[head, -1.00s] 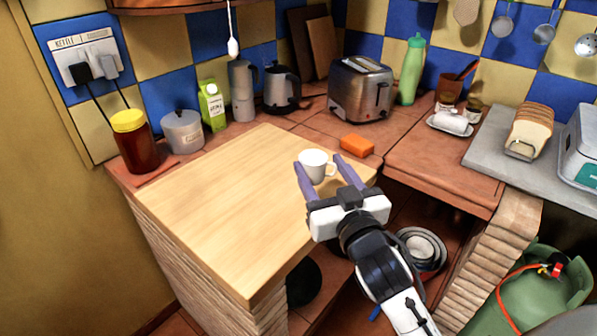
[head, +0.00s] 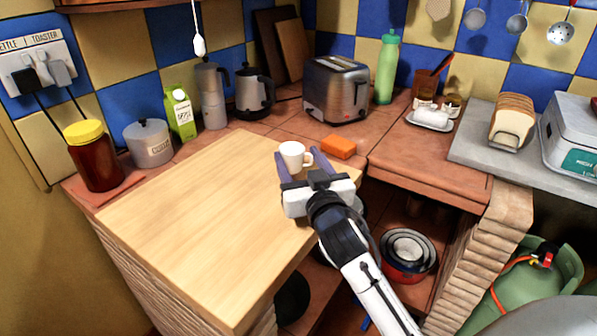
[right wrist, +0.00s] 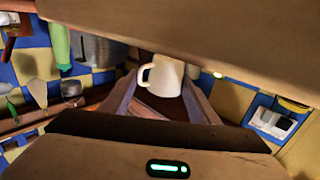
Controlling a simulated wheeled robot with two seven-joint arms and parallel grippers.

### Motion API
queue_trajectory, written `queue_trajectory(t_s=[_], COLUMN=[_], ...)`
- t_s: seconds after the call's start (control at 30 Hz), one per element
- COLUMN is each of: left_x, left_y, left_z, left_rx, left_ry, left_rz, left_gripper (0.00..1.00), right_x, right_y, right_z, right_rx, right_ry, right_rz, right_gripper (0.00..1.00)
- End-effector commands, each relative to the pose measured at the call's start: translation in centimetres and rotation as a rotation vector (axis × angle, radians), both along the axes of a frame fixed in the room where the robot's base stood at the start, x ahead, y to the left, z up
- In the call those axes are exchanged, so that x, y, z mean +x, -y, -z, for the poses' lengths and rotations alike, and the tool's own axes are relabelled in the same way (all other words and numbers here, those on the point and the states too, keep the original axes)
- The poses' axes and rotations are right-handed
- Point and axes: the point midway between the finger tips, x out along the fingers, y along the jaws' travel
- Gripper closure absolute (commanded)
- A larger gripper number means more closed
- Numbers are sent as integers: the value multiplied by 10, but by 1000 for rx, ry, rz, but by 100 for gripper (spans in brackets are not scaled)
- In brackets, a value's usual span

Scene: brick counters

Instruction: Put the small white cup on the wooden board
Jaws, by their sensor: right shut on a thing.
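The small white cup (head: 293,155) is between the fingers of my right gripper (head: 299,158), its handle toward the right in the head view. The gripper is shut on the cup; the cup also shows between the fingers in the right wrist view (right wrist: 165,75). The cup appears upright over the far right part of the light wooden board (head: 190,200), which tops the near counter. I cannot tell whether the cup's base touches the wood. My left gripper is not in view.
An orange block (head: 338,147) lies just right of the cup. Two brown boards (head: 293,48) lean on the wall. The board's middle is bare.

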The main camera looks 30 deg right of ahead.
Motion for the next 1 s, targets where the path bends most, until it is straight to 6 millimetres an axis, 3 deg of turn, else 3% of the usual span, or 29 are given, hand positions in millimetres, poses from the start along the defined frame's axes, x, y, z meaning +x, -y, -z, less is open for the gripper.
queue_trajectory(t_s=[0.03, 0.13, 0.57, 0.6, 0.67, 1.0], left_x=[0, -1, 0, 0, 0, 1], left_y=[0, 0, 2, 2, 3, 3], left_z=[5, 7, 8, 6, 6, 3], left_rx=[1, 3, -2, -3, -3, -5], left_ry=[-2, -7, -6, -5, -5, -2], left_rz=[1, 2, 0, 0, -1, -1], left_gripper=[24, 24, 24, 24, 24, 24], right_x=[0, 0, 0, 0, 0, 0], right_y=[0, 0, 0, 0, 0, 0], right_z=[12, 22, 27, 26, 26, 22], right_rx=[0, 0, 0, 0, 0, -2], right_ry=[-2, 0, 1, 1, 1, 2], right_rz=[1, 0, 0, 0, 0, 0], right_gripper=[68, 68, 68, 38, 28, 26])
